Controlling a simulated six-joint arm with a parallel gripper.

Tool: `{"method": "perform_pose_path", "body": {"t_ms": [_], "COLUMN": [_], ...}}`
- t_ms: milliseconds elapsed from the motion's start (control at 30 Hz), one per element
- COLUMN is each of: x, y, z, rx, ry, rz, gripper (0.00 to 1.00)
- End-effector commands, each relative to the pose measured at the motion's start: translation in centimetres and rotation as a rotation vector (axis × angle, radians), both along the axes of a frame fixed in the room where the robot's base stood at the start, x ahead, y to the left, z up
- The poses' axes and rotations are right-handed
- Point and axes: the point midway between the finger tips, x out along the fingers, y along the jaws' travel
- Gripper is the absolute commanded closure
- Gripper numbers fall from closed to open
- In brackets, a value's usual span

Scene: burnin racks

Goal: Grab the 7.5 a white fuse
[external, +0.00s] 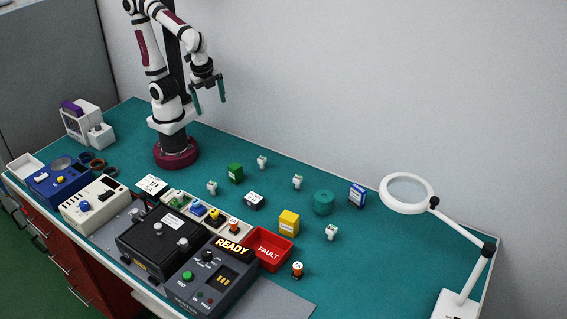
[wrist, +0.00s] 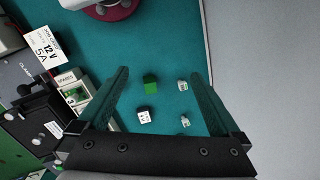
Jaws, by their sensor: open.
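Several small white fuse-like pieces stand apart on the green mat in the external view: one at the back (external: 262,161), one left of the green block (external: 212,187), one in the middle (external: 297,181) and one nearer the front right (external: 331,231). Their ratings are too small to read, so I cannot tell which is the 7.5 A one. My gripper (external: 210,106) is open and empty, high above the mat. In the wrist view, two white pieces, an upper (wrist: 183,86) and a lower (wrist: 185,120), show between the spread fingers (wrist: 158,76).
A green block (external: 236,173), a dark white-topped block (external: 254,201), a yellow block (external: 289,222), a green cylinder (external: 323,202) and a blue box (external: 357,194) stand around them. A red FAULT tray (external: 268,249) and tester (external: 211,279) are in front; a magnifier lamp (external: 408,193) stands right.

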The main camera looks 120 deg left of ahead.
Motion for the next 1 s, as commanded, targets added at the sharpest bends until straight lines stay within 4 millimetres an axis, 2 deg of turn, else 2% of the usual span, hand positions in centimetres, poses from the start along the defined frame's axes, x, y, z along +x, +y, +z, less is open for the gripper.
{"method": "perform_pose_path", "body": {"t_ms": [33,67,167,233,267,433,667,767,867,900,1000], "x": [-2.1,-3.0,-4.7,-5.0,-5.0,-5.0,-4.9,-2.8,2.5,4.9,9.9], "y": [0.0,-0.1,-0.2,-0.2,-0.2,-0.2,-0.2,0.0,1.2,2.1,4.8], "z": [-0.9,-1.4,-2.5,-2.7,-2.7,-2.7,-2.7,-2.3,-2.3,-2.7,-4.3], "rx": [-0.015,-0.022,-0.035,-0.038,-0.038,-0.037,-0.038,-0.062,-0.122,-0.146,-0.187], "ry": [-0.013,-0.017,-0.024,-0.024,-0.023,-0.023,-0.021,0.005,0.045,0.054,0.063], "rz": [-0.037,-0.060,-0.106,-0.115,-0.115,-0.114,-0.116,-0.219,-0.489,-0.612,-0.893], "gripper": [0.00,0.00,0.00,0.00,0.04,0.30,0.32,0.32,0.32,0.32,0.32]}}
